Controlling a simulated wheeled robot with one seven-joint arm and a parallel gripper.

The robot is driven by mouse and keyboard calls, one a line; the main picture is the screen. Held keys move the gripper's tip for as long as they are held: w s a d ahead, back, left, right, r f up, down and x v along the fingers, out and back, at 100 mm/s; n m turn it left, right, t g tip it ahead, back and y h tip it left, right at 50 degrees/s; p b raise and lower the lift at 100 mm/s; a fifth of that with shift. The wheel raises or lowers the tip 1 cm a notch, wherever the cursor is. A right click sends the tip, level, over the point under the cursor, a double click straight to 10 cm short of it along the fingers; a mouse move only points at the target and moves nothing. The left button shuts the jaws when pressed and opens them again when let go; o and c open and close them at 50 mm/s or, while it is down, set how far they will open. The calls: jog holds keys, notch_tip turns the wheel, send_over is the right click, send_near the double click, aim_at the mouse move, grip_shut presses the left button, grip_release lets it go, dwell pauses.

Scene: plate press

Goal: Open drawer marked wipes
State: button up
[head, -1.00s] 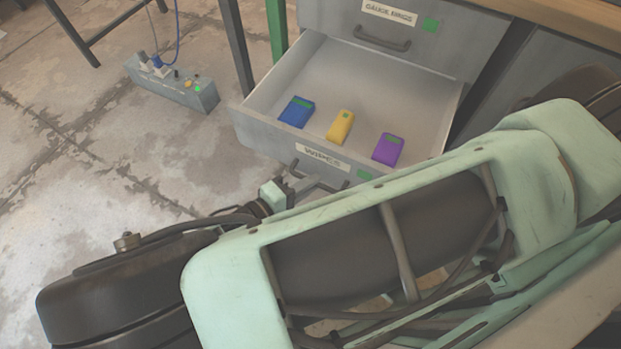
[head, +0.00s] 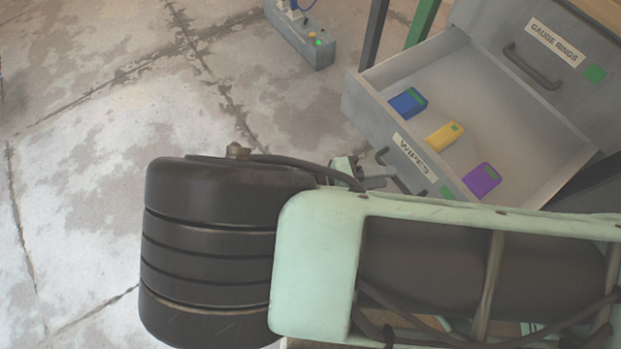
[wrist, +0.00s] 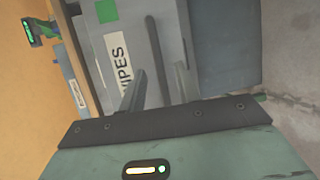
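The drawer marked wipes (head: 372,116) stands pulled well out of its grey cabinet in the head view. Its label reads WIPES, with a green square beside it. Its dark bar handle (head: 402,172) is on the front, partly hidden by my arm. The drawer front also shows in the wrist view (wrist: 152,30). My gripper (wrist: 160,70) points at this front, its two fingers apart with a gap between them. In the head view its fingers are close to the handle; contact cannot be told.
Inside the drawer lie a blue packet (head: 407,103), a yellow packet (head: 444,134) and a purple packet (head: 481,181). Above is a closed drawer marked gauge rings (head: 555,45). A grey power box (head: 310,42) sits on the floor left of the cabinet. Floor at left is clear.

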jog(key=v, duration=1.5)
jog(key=shift+a+b, duration=0.25)
jog(key=shift+b, duration=0.05)
jog(key=shift+s, duration=0.1)
jog(key=d+r+n+g+y, duration=0.2)
jog(key=d+r+y, duration=0.65)
jog(key=r, duration=0.25)
jog(key=d+r+n+g+y, duration=0.2)
jog(key=d+r+y, duration=0.6)
jog(key=r, duration=0.4)
notch_tip(320, 180, up, 20)
jog(key=d+p, duration=0.1)
jog(key=p, duration=1.8)
jog(key=shift+s+f+h+p, duration=0.2)
jog(key=shift+s+h+p, duration=0.2)
jog(key=shift+s, duration=0.1)
